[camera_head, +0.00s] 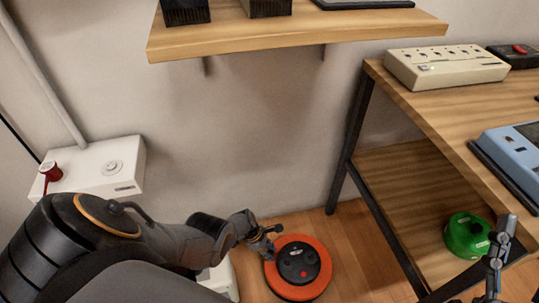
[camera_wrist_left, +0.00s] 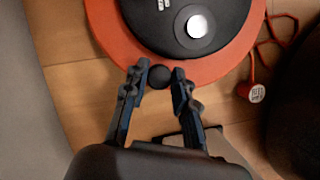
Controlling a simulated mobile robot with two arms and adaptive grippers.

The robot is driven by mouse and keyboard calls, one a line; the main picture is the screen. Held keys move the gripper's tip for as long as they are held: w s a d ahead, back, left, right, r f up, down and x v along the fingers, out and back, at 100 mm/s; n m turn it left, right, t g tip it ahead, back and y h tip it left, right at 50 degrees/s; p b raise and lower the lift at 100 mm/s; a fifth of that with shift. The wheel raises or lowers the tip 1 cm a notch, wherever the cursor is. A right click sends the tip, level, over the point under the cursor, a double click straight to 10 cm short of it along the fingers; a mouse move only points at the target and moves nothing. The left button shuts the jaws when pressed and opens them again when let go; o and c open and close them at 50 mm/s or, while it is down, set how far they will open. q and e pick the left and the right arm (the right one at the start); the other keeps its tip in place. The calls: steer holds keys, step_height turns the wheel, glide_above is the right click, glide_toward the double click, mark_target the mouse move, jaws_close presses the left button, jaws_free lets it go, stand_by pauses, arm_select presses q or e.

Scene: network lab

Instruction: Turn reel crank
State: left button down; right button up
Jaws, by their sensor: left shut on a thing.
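The reel (camera_head: 326,270) is an orange disc with a black hub, low on the right of my left arm in the head view. In the left wrist view its orange rim (camera_wrist_left: 110,32) and black hub (camera_wrist_left: 225,35) fill the top. A small black round crank knob (camera_wrist_left: 160,77) shows at the rim's near edge. My left gripper (camera_head: 266,241) is shut on this knob, with one finger on each side in the left wrist view (camera_wrist_left: 160,84). My right gripper (camera_head: 495,255) is at the lower right, apart from the reel; its finger opening is unclear.
A red cord with a red plug (camera_wrist_left: 257,92) lies right of the reel. A wooden desk (camera_head: 425,98) with a lower shelf holding a green round object (camera_head: 466,236) stands on the right. A wall shelf (camera_head: 300,35) is above. A white box (camera_head: 95,165) is at left.

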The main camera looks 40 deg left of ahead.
arm_select(q)
steer(key=c, duration=1.1)
jaws_free()
steer(key=shift+d, duration=0.1)
steer(key=shift+a+r, duration=0.1)
steer(key=shift+a, duration=0.1)
steer(key=shift+a, duration=0.15)
steer(key=shift+a+r, duration=0.25)
steer(key=shift+r, duration=0.15)
steer(key=shift+s+r, duration=0.3)
steer(key=shift+r, duration=0.55)
steer(key=v, duration=0.9)
